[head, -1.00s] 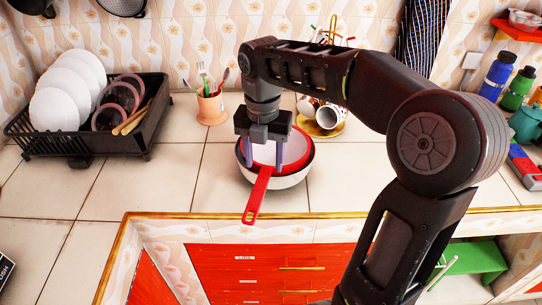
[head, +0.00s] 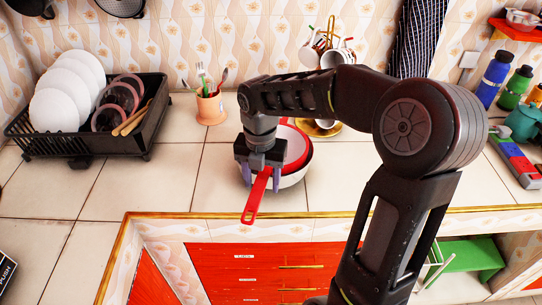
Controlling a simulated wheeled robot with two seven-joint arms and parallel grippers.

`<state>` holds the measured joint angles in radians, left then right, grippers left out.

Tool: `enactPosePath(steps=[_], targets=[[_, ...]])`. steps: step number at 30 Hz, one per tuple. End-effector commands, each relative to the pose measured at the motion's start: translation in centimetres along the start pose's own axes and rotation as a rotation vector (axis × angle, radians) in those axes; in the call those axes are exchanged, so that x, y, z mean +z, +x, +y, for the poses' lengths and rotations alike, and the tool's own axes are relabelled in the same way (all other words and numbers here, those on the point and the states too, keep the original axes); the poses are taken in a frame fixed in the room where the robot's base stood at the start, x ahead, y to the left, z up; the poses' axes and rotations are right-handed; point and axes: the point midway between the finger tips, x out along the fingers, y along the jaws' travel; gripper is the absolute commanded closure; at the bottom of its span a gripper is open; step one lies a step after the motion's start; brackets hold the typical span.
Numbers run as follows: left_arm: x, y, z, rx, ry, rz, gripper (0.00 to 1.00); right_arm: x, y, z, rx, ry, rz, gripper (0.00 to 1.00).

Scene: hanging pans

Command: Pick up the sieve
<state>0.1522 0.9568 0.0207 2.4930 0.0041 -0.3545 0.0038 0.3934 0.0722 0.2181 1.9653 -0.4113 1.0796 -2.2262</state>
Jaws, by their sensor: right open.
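The sieve (head: 257,196) has a red rim and a long red handle. It rests in a white bowl (head: 295,179) on the tiled counter, its handle pointing toward the front edge. My right gripper (head: 262,178) points down over the near side of the sieve. Its fingers are open, with one on each side of the handle where it meets the rim. The gripper body hides part of the rim and bowl. I cannot tell whether the fingers touch the handle. My left gripper is not in view.
A black dish rack (head: 140,140) with white plates stands on the left. A mug tree with cups (head: 333,57) is at the back, and bottles (head: 495,78) stand at the right. Counter left of the bowl is clear.

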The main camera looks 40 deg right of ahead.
Motion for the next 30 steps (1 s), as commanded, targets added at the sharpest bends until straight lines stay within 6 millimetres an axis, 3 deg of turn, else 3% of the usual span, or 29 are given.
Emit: enactPosePath(steps=[16,30], targets=[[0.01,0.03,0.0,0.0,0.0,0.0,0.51,0.03,-0.03,0.01,0.001,0.0,-0.001,0.47],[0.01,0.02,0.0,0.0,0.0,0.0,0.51,0.03,-0.03,0.01,0.001,0.0,0.0,0.86]])
